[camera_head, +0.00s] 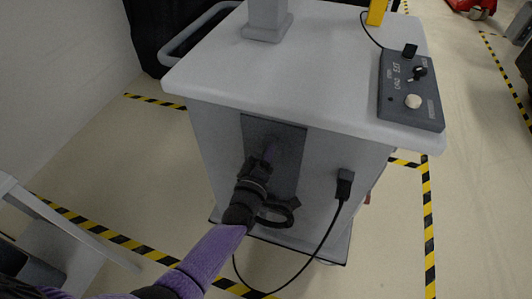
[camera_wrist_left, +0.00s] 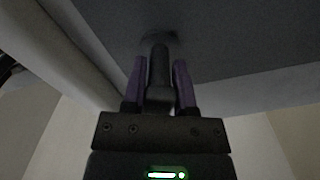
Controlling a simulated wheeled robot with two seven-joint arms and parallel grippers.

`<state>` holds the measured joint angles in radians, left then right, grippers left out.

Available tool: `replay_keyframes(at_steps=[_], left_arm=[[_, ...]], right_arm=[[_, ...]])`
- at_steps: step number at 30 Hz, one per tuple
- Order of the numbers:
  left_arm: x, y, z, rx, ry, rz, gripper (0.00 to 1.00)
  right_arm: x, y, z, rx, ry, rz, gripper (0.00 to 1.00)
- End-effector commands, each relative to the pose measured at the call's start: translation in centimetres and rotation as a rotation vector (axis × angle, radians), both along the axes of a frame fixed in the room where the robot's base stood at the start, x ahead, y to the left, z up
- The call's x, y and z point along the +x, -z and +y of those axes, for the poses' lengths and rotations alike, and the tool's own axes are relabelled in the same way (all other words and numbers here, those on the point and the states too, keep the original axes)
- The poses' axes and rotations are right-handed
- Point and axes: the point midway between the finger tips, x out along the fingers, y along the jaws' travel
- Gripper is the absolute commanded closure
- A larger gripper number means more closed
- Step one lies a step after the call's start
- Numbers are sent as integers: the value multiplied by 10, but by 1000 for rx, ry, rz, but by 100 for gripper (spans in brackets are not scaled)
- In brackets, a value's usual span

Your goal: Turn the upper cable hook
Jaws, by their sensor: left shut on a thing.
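The cart's front has a dark upright panel (camera_head: 287,165). My left gripper (camera_head: 268,154) reaches the upper part of this panel, and its arm and wrist cover much of it. In the left wrist view the two purple fingers of my left gripper (camera_wrist_left: 159,72) are shut on the upper cable hook (camera_wrist_left: 159,62), a dark rounded bar standing out from the panel. In the head view the hook is hidden behind the gripper. A black curved part (camera_head: 286,208) shows lower down beside my wrist; I cannot tell whether it is a lower hook. My right gripper is out of view.
The pale covered cart (camera_head: 335,75) carries a grey control box (camera_head: 410,92) with a knob and key switch. A black plug (camera_head: 345,184) with a hanging cable is on its front, right of the panel. A grey frame (camera_head: 55,225) stands at left. Striped tape marks the floor.

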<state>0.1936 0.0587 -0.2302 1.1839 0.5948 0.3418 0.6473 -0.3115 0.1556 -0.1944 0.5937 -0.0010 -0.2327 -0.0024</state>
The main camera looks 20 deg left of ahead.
Motion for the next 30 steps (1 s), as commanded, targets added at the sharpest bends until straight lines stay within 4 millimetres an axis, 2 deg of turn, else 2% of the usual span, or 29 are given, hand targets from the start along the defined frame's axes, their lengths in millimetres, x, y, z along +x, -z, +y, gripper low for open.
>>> replay_keyframes(at_steps=[11, 20, 30], left_arm=[[-1, 1, 0, 355, 1, -8, 100], [-1, 2, 1, 639, 1, -18, 100], [-1, 3, 1, 922, 3, -28, 100]], right_arm=[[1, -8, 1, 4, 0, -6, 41], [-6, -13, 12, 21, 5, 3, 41], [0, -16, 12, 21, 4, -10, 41]])
